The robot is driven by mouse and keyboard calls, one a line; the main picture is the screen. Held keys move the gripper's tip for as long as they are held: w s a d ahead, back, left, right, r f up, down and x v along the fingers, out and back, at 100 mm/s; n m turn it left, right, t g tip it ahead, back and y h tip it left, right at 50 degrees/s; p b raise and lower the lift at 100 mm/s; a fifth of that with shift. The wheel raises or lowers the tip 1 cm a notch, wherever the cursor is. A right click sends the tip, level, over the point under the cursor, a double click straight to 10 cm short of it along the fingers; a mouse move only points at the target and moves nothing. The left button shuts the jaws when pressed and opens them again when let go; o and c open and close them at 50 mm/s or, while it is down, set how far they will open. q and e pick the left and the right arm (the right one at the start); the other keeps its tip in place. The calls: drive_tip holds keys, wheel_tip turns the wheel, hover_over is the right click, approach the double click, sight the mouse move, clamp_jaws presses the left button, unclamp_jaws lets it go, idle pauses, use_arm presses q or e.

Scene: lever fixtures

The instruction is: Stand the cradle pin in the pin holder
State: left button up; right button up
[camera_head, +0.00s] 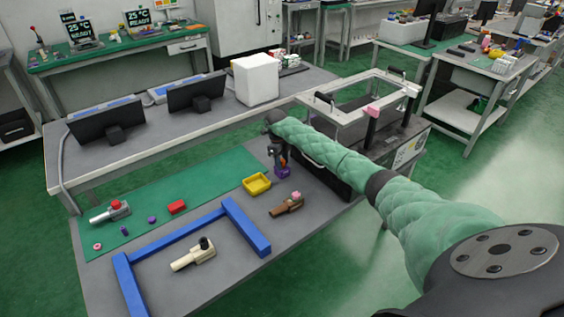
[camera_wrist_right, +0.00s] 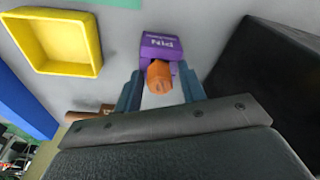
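The pin holder (camera_wrist_right: 160,44) is a small purple block with a printed label, near the grey table's far right part; it also shows below the gripper in the head view (camera_head: 282,173). The cradle pin (camera_wrist_right: 159,77) is orange-brown. It appears to stand in the holder, its free end toward the wrist camera. My right gripper (camera_wrist_right: 160,78) points down over the holder, its fingers on either side of the pin with a visible gap at each side. It also shows in the head view (camera_head: 281,160). The pin's lower end is hidden. My left gripper is out of view.
A yellow tray (camera_head: 256,185) lies left of the holder, and a brown lever fixture (camera_head: 287,206) lies nearer. Blue bars (camera_head: 247,228) frame a cream lever fixture (camera_head: 194,254). A red block (camera_head: 177,207) and a grey fixture (camera_head: 110,213) lie on the green mat. A black box (camera_wrist_right: 265,80) stands close right.

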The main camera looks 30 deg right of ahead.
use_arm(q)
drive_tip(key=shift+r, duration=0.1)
use_arm(e)
drive_tip(key=shift+o, duration=0.2)
drive_tip(key=shift+r, duration=0.1)
drive_tip(key=shift+r, duration=0.15)
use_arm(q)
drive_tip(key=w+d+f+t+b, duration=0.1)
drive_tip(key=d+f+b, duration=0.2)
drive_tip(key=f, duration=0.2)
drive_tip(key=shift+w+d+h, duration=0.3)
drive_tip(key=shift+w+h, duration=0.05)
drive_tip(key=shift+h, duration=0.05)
use_arm(e)
wheel_tip(320, 180, up, 12)
drive_tip(key=w, duration=0.1)
drive_tip(key=shift+w+a+f, duration=0.2)
drive_tip(key=shift+w+a, duration=0.1)
drive_tip(key=shift+a, duration=0.15)
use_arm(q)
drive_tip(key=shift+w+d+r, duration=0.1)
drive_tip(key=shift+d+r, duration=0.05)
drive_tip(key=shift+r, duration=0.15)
